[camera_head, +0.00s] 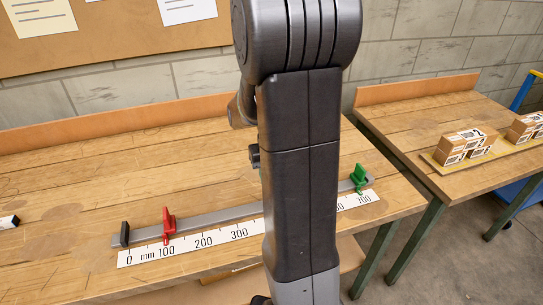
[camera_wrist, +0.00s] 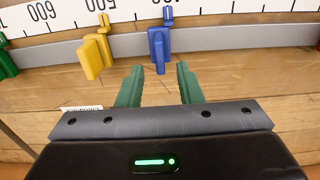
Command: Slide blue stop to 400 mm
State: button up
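The blue stop (camera_wrist: 157,45) sits on the grey rail (camera_wrist: 220,43) in the wrist view, beside the upside-down white scale (camera_wrist: 225,10). The blue stop's near end shows between the fingertips, with a gap on each side; I see no contact. In the head view my arm hides the blue stop and the middle of the rail (camera_head: 225,215).
The yellow stop (camera_wrist: 95,52) is close left of the blue one in the wrist view. A green stop (camera_head: 358,179) is near 700 and a red stop (camera_head: 168,226) near 100. A black end block (camera_head: 125,234) closes the rail's left end. Cartons (camera_head: 465,146) stand on the right table.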

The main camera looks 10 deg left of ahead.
notch_tip(320, 180, up, 8)
jog(key=shift+r, duration=0.15)
dwell(0.5)
notch_tip(320, 180, down, 14)
jog(key=shift+f, duration=0.1)
jog(key=shift+s+a, duration=0.2)
jog(key=shift+a, duration=0.15)
dwell(0.3)
